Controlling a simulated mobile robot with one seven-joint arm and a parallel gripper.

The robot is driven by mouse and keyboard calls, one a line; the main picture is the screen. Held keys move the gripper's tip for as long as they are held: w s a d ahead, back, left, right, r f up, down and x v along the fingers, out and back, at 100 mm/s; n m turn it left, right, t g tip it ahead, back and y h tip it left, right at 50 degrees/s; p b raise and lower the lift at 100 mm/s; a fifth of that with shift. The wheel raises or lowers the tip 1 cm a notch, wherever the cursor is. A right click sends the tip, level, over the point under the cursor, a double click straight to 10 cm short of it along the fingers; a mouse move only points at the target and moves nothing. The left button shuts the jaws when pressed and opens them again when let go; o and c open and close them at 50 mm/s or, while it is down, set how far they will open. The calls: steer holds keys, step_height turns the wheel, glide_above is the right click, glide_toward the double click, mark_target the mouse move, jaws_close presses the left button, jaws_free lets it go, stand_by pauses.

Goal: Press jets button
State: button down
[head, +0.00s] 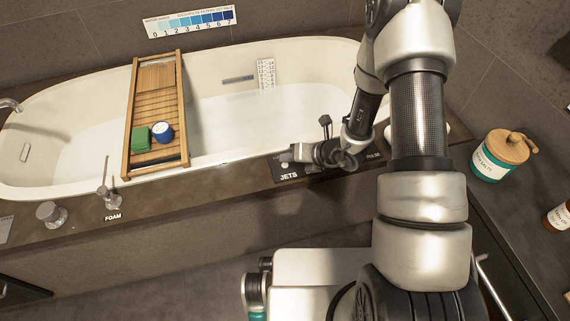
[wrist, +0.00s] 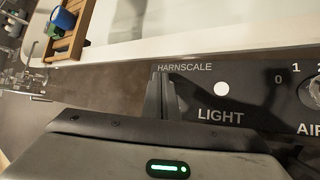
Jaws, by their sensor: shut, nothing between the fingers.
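The black control panel (head: 284,171) sits on the tub's front ledge, with the word JETS at its left end. A small pale spot shows just above that word; I cannot tell whether it is the jets button. My gripper (head: 291,153) is over the panel's left part and hides some of it. In the wrist view my gripper's fingers (wrist: 161,76) are shut and empty, left of a white round spot (wrist: 222,88) above the word LIGHT. No JETS label shows in the wrist view.
A numbered dial (wrist: 311,92) is at the wrist view's right edge. A wooden tray (head: 128,150) with a green block (head: 141,138) and a blue-and-white tub (head: 162,132) spans the bath. A FOAM label, a knob (head: 52,214) and a lever (head: 104,190) are on the left ledge.

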steer(key=shift+f+b, duration=0.45)
steer(key=shift+b, duration=0.05)
steer(key=shift+f+b, duration=0.35)
stand_by(0.6)
steer(key=shift+r, duration=0.15)
steer(key=shift+r+p, duration=0.5)
steer(key=shift+r, duration=0.15)
steer(key=shift+r+p, duration=1.8)
steer(key=shift+r, duration=0.7)
